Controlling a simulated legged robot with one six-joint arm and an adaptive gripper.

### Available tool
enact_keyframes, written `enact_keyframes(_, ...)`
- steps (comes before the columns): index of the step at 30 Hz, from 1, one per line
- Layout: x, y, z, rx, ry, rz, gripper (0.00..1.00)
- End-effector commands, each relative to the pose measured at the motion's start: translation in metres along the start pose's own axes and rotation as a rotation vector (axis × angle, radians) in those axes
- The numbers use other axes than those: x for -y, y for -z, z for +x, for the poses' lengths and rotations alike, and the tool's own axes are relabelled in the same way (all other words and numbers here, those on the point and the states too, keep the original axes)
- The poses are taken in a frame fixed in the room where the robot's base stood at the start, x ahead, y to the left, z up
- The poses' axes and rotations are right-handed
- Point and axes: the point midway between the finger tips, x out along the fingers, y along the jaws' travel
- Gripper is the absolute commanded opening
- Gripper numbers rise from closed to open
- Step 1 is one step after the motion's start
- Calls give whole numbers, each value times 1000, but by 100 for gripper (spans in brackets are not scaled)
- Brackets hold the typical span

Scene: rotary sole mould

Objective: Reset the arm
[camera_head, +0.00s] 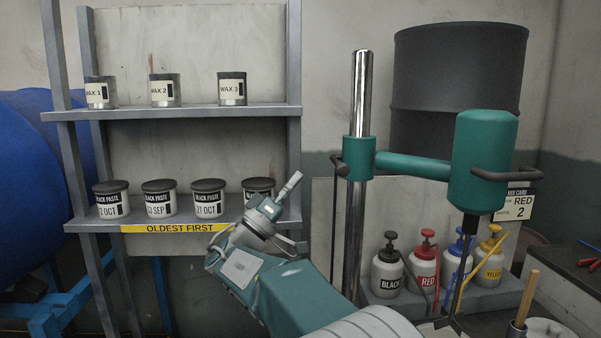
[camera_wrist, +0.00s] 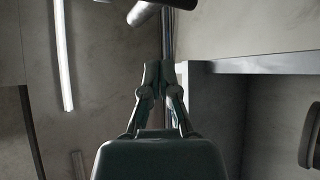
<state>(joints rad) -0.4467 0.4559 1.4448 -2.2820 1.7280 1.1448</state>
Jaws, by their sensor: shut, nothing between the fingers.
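My gripper (camera_head: 290,186) is shut with nothing in it, at the end of my teal arm in the middle of the head view. It points up and to the right, in front of the lower shelf's right end. It partly covers the rightmost paste tub (camera_head: 258,185). In the wrist view the closed fingers (camera_wrist: 158,72) meet at the picture's middle, with a grey wall behind them.
A metal rack (camera_head: 170,112) holds wax cans above and black paste tubs below. Right of my arm stands a mixer with a chrome post (camera_head: 356,130) and teal head (camera_head: 482,160). Pump bottles (camera_head: 425,268) stand below it. A blue drum (camera_head: 35,190) is far left.

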Motion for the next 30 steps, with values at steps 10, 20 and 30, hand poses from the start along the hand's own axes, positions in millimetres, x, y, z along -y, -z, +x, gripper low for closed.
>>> enact_keyframes(10, -28, -125, 39, 385, 310, -273, 0)
enact_keyframes(20, -77, -265, -12, 791, 820, -398, 0)
enact_keyframes(30, -128, -337, -128, 1043, 1341, -191, 0)
